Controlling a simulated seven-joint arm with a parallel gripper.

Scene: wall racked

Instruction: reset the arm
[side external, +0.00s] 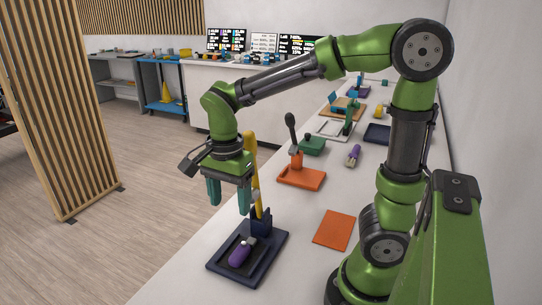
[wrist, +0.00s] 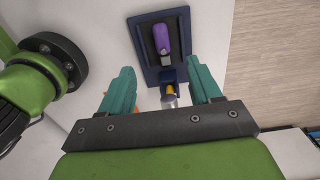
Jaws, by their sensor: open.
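My gripper (side external: 229,197) has two teal fingers, spread apart with nothing between them. It hangs pointing down above the dark blue tray (side external: 217,265), clear of it. In the wrist view my gripper (wrist: 162,88) shows both fingertips apart, with the tray (wrist: 147,69) beyond them. A purple object with a light end (side external: 240,254) lies in the tray; it also shows in the wrist view (wrist: 161,39). A yellow upright handle (side external: 252,165) stands at the tray's back end, close beside my gripper.
An orange base with a dark-knobbed lever (side external: 301,179) and a flat orange square (side external: 334,230) lie on the white bench. Further back are a green block (side external: 312,145), a purple-and-white object (side external: 353,156) and several trays. A wall runs along the right. The bench's left edge is near the tray.

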